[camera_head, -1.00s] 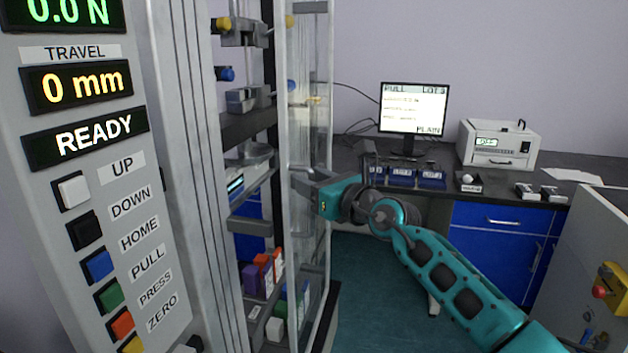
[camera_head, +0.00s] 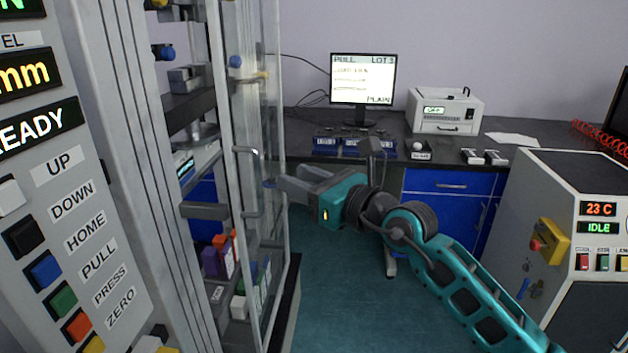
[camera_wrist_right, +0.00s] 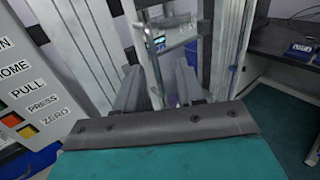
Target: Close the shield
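The clear shield (camera_head: 270,110) stands upright on the right side of the grey test frame, angled out from it. A grey bar handle (camera_head: 250,182) runs vertically on it. My right gripper (camera_head: 280,185) is just right of the shield, its fingers pointing left toward the handle. In the right wrist view my gripper's two fingers (camera_wrist_right: 158,85) are apart with nothing clamped between them. Shield and frame parts show beyond them. Whether a fingertip touches the shield I cannot tell. My left gripper is not in view.
The control panel (camera_head: 75,200) with several buttons is at the left. Boxes (camera_head: 222,255) stand low inside the frame. A bench (camera_head: 385,140) with a monitor (camera_head: 363,80) and white device (camera_head: 445,110) is behind. A cabinet (camera_head: 550,220) stands right. Floor between is clear.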

